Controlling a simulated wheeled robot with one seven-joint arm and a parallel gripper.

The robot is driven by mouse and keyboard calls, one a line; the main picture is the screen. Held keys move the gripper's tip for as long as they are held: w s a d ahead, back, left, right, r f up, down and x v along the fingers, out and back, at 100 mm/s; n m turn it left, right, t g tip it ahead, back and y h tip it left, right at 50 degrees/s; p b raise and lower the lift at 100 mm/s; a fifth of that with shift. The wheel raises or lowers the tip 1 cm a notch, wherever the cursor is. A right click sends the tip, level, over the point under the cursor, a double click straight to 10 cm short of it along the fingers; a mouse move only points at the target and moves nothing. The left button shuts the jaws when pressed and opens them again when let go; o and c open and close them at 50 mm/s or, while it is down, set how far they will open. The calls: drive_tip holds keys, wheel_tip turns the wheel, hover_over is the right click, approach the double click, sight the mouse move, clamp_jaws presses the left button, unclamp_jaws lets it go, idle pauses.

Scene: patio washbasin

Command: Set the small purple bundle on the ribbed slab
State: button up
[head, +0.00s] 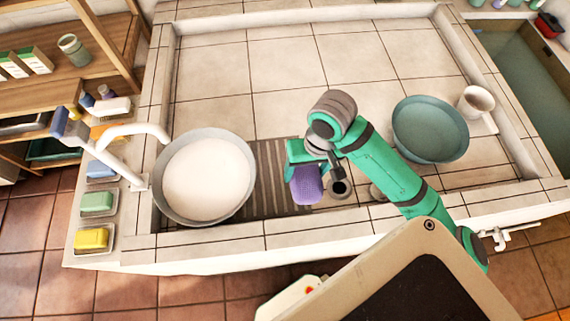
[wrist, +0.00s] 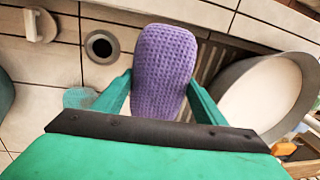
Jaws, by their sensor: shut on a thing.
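The small purple bundle (head: 307,185) has a knitted, waffle-like surface. It also shows large in the wrist view (wrist: 165,70), between the two green fingers of my gripper (wrist: 160,97). In the head view my gripper (head: 303,165) is shut on the bundle, at the right edge of the dark ribbed slab (head: 270,180). The slab lies in the basin just right of the white-filled bowl. In the wrist view part of the slab (wrist: 212,62) shows to the right of the bundle. I cannot tell how high the bundle is above the slab.
A grey bowl with white contents (head: 163,206) stands left of the slab. A drain hole (wrist: 101,46) is beside the bundle. A teal bowl (head: 430,140) and a white mug (head: 476,102) stand at right. The basin's back tiles are clear. Soaps and a tap (head: 140,130) line the left rim.

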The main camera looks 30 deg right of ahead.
drive_tip(key=w+f, duration=0.6)
drive_tip(key=w, duration=0.1)
drive_tip(key=shift+w+a+f, duration=0.15)
drive_tip(key=shift+w+f, duration=0.05)
drive_tip(key=shift+f, duration=0.15)
drive_tip(key=shift+w+f, duration=0.15)
drive_tip(key=shift+f, duration=0.75)
drive_tip(key=shift+w+f, duration=0.1)
drive_tip(key=shift+f, duration=0.8)
drive_tip(key=shift+f, duration=0.15)
drive_tip(key=o, duration=1)
drive_tip(key=shift+c, duration=0.2)
drive_tip(key=r, duration=0.4)
drive_tip(key=d+r, duration=0.1)
drive_tip(key=r, duration=0.6)
drive_tip(key=shift+s+d+r, duration=0.15)
drive_tip(key=shift+s+r, duration=0.15)
drive_tip(key=shift+r, duration=0.35)
drive_tip(key=shift+s, duration=0.1)
